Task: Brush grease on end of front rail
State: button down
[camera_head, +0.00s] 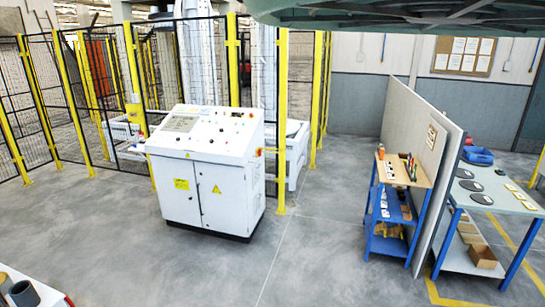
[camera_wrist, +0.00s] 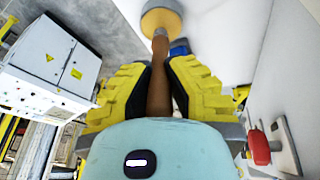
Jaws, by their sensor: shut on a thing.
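In the wrist view my gripper (camera_wrist: 158,78), with yellow and black fingers, is shut on the brown handle of a brush (camera_wrist: 158,95). The handle runs away from the palm between the fingers. Its far end meets a round tan and yellow piece (camera_wrist: 160,20) in front of a pale surface; I cannot tell whether this is the brush head or a thing behind it, nor whether they touch. I cannot make out the front rail for certain in either view. My gripper and the brush are not in the head view.
A white control cabinet (camera_head: 208,170) stands before a yellow-posted mesh fence (camera_head: 95,95); it also shows upside down in the wrist view (camera_wrist: 58,62). A blue shelf (camera_head: 395,205), a partition (camera_head: 425,140) and a worktable (camera_head: 492,193) stand right. A red knob (camera_wrist: 261,148) is close to my gripper's right.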

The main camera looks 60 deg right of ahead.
jog(key=shift+f+b, duration=0.4)
jog(key=shift+f, duration=0.05)
dwell(0.6)
jog(key=shift+f+b, duration=0.15)
jog(key=shift+b, duration=0.55)
dwell(1.8)
dwell(0.6)
jog(key=shift+r+b, duration=1.2)
jog(key=shift+r, duration=2.4)
jog(key=shift+s, duration=0.1)
